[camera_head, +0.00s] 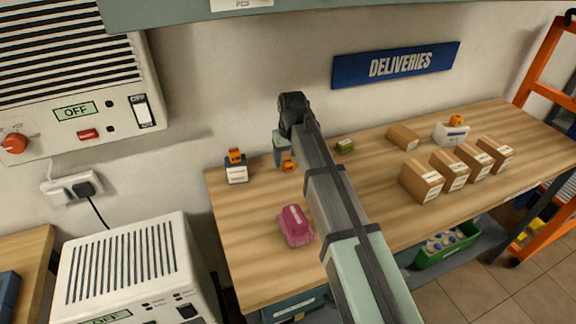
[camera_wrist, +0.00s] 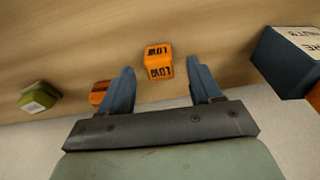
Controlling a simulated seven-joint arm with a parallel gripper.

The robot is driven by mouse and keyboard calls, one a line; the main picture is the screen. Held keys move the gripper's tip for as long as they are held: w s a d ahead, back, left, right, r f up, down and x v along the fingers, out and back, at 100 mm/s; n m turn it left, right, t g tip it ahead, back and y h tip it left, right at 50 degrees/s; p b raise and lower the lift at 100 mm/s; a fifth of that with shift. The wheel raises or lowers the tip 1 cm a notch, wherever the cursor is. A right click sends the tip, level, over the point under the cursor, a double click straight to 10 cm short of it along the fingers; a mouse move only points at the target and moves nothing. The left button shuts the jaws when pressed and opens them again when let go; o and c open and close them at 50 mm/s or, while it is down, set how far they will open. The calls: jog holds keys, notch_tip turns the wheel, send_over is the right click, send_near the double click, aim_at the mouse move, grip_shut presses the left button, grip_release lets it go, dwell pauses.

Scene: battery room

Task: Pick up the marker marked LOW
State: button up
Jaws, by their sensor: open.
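The marker marked LOW (camera_wrist: 158,62) is a small orange block with black lettering on two visible faces. In the wrist view it sits on the wooden bench, between and just beyond the fingertips of my gripper (camera_wrist: 163,70). My gripper is open and empty, with one blue finger to each side of the marker. In the head view the orange marker (camera_head: 288,166) shows beside my gripper's blue finger (camera_head: 281,150), partly hidden. A second orange piece (camera_wrist: 98,92) is partly covered by the left finger in the wrist view; any writing on it is unreadable.
A dark blue box with a white label (camera_head: 236,175) stands left, with an orange block (camera_head: 236,155) on top. A green block (camera_head: 345,146) lies right of my gripper. A pink parcel (camera_head: 295,226) lies nearer the front. Several cardboard boxes (camera_head: 421,182) stand at right.

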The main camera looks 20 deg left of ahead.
jog(key=shift+f, duration=0.55)
jog(key=c, duration=1.1)
